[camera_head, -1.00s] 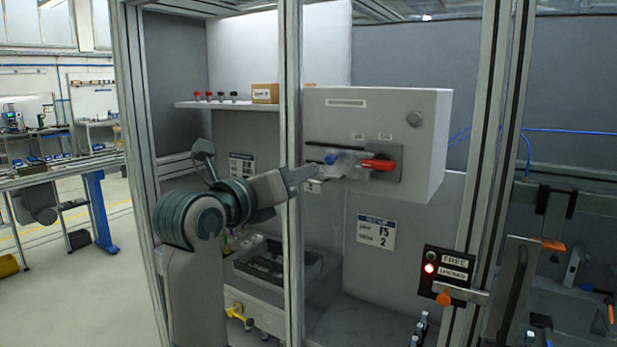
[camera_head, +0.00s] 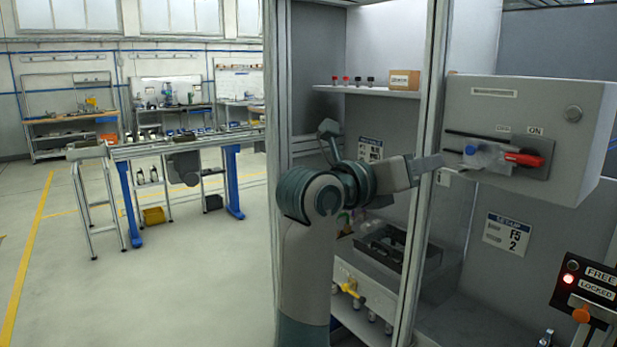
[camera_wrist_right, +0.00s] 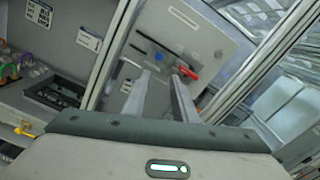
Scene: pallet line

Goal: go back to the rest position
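My right gripper (camera_head: 452,161) is raised in front of the grey switch box (camera_head: 485,100), at the left end of its panel. In the right wrist view its two fingers (camera_wrist_right: 160,78) stand apart with nothing between them. The red handle (camera_head: 524,159) and a blue part (camera_head: 470,150) sit on the panel, just beyond the fingertips. In the right wrist view the red handle (camera_wrist_right: 189,73) shows past the right finger. I cannot tell whether a fingertip touches the panel. My left gripper is not in view.
An upright frame post (camera_head: 428,200) stands close to my right arm. A shelf (camera_head: 370,91) holds small knobs and a box (camera_head: 404,80). A sign panel (camera_head: 588,285) shows a red lamp by LOCKED. Open floor (camera_head: 150,290) lies left, before a workbench (camera_head: 180,145).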

